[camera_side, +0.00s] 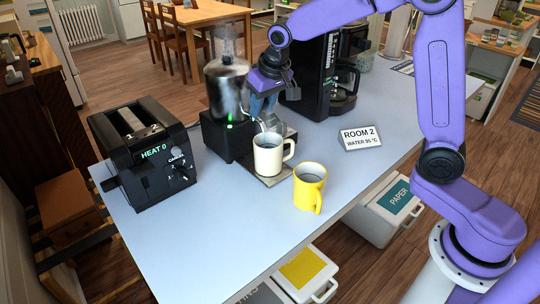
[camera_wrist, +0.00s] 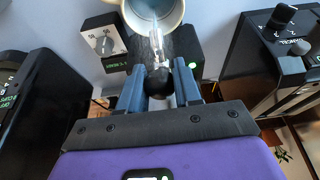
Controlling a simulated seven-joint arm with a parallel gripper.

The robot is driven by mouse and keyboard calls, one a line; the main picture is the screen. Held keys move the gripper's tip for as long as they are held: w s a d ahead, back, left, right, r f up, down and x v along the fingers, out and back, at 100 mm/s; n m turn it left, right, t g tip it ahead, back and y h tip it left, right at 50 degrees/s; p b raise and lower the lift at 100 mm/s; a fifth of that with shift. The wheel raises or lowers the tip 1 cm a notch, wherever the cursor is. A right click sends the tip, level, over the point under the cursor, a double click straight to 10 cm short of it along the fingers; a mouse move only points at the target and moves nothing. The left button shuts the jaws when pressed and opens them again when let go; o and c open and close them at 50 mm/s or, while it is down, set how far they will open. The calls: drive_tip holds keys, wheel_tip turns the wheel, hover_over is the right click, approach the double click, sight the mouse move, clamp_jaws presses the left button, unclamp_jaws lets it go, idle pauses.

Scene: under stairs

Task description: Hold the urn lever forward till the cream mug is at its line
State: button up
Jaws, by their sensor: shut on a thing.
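The metal urn (camera_side: 227,92) stands on a black base with a green light, and steam rises above it. The cream mug (camera_side: 268,157) stands upright on the drip tray under its spout. In the wrist view the cream mug (camera_wrist: 178,14) shows at the top, partly cut off, with bluish liquid inside and what looks like a clear stream at the spout. I cannot make out its line. My gripper (camera_side: 262,108) is beside the urn, above the mug. In the wrist view its blue fingers (camera_wrist: 160,82) are closed around the dark lever knob (camera_wrist: 158,91).
A yellow mug (camera_side: 308,188) stands right of the cream mug. A black toaster (camera_side: 147,153) reading HEAT 0 is at left. A black coffee machine (camera_side: 318,75) is behind. A sign (camera_side: 360,138) reads ROOM 2, WATER 95 °C. The front left of the counter (camera_side: 190,235) is clear.

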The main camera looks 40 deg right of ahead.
drive_tip(key=shift+w+r, duration=0.35)
drive_tip(key=shift+w, duration=0.25)
drive_tip(key=shift+w+r, duration=0.2)
drive_tip(key=shift+w, duration=0.05)
drive_tip(key=shift+r, duration=0.1)
